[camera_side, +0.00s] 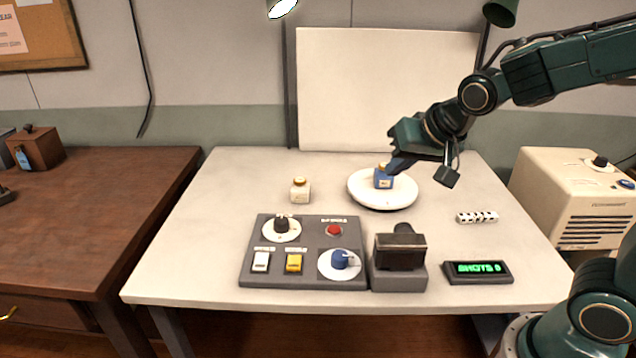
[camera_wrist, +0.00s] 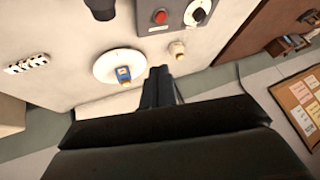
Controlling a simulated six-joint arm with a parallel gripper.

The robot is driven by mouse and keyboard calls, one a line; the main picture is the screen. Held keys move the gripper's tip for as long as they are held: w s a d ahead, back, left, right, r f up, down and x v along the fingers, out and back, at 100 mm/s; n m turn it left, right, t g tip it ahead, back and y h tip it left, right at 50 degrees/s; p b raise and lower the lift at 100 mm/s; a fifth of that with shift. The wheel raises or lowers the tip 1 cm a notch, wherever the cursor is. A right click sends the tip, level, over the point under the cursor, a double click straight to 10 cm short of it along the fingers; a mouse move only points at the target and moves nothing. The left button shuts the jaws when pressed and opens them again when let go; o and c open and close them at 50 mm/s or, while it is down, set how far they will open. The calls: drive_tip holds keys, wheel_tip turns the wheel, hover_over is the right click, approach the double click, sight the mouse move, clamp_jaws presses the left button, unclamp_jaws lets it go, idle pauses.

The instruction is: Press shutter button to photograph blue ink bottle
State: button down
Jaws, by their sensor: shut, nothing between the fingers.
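A blue ink bottle (camera_side: 383,179) with a tan cap stands on a round white turntable (camera_side: 362,196) in front of the white backdrop. It also shows on the disc in the wrist view (camera_wrist: 123,74). My gripper (camera_side: 396,168) is shut and empty, its tips just above and beside the blue bottle in the side view; I cannot tell whether they touch it. In the wrist view its fingers (camera_wrist: 160,75) point past the disc's edge. A grey control panel (camera_side: 262,221) carries a red button (camera_side: 334,230), a white switch (camera_side: 261,261), a yellow switch (camera_side: 294,262), a black dial (camera_side: 282,224) and a blue knob (camera_side: 340,259).
A white bottle (camera_side: 300,190) stands left of the disc. A dark camera (camera_side: 400,252) on a grey block stands right of the panel. A green display reading SHOTS (camera_side: 478,271) and a black-and-white scale bar (camera_side: 477,217) lie at the right. The table's left side is clear.

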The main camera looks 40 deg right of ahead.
sight(337, 231)
drive_tip(key=w+a+f+m+t, duration=0.1)
drive_tip(key=w+f+m, duration=0.3)
drive_tip(key=w+f, duration=0.5)
drive_tip(key=shift+w+f+m+t+h, duration=0.2)
drive_tip(key=shift+w+m+t+h, duration=0.1)
drive_tip(key=shift+w, duration=1.7)
drive_tip(key=shift+f, duration=0.1)
drive_tip(key=shift+f, duration=4.3)
drive_tip(key=shift+f, duration=0.15)
drive_tip(key=shift+f, duration=0.3)
